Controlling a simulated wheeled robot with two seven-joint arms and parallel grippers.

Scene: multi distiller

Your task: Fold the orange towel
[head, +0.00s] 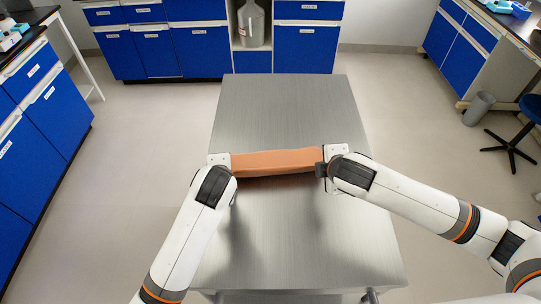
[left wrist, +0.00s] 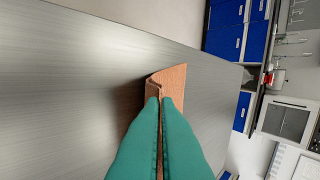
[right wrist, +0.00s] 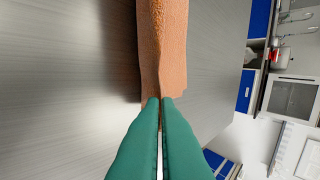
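The orange towel (head: 275,162) is held as a narrow, folded strip between my two grippers, over the middle of the metal table (head: 285,105). My left gripper (head: 230,164) is at its left end and my right gripper (head: 322,166) at its right end. In the left wrist view the green fingers (left wrist: 162,102) are together at the edge of the towel (left wrist: 170,80). In the right wrist view the fingers (right wrist: 160,104) are pinched together on the towel's end (right wrist: 165,55). The towel seems raised off the table, with shadow beneath it.
The table top is otherwise bare, with free room in front of and behind the towel. Blue cabinets (head: 165,45) stand behind and at the left. A stool (head: 520,130) and a grey bin (head: 478,108) stand on the floor at the right.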

